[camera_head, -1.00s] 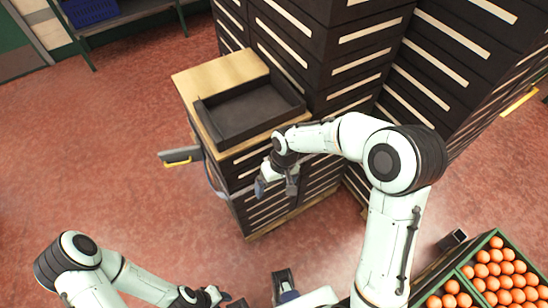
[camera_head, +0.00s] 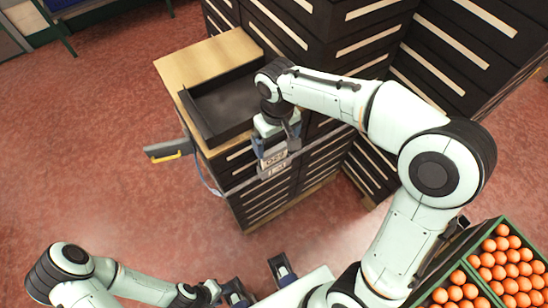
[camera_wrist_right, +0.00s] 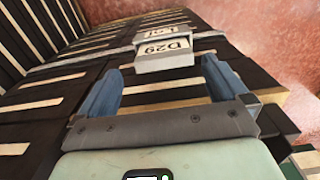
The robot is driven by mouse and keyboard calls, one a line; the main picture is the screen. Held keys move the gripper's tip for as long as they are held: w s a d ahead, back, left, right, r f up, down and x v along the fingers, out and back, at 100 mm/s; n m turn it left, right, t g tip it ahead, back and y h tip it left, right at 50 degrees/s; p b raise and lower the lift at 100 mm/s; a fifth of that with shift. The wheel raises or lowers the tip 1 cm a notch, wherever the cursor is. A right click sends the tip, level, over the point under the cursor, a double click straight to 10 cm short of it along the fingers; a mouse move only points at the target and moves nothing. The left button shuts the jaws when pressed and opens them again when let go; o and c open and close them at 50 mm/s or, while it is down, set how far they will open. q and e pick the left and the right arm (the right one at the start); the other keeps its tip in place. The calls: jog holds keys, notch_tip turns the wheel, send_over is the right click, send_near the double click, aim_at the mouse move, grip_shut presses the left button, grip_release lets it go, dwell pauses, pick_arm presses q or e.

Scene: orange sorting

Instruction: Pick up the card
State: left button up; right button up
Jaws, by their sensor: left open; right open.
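The card (camera_head: 273,162) is a pale label with dark print in a grey holder on the front of the dark crate stack. My right gripper (camera_head: 276,148) is open, just in front of the card. In its wrist view the blue fingers (camera_wrist_right: 163,75) stand apart, with the card beyond and between their tips, no contact visible. My left gripper (camera_head: 259,281) is open and empty low in the picture, far from the card.
An empty black crate (camera_head: 222,103) sits on the wooden top (camera_head: 205,58) of the stack. A grey handheld device with a yellow part (camera_head: 168,151) sticks out at the left. Taller dark stacks (camera_head: 370,40) stand behind. Green boxes of oranges (camera_head: 505,265) are at lower right. Red floor is clear at left.

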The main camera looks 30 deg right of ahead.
aim_at(274, 149)
jog(key=f, duration=0.5)
jog(key=shift+w+a+f, duration=0.1)
jog(key=shift+w+a, duration=0.1)
jog(key=shift+w, duration=0.1)
jog(key=c, duration=0.8)
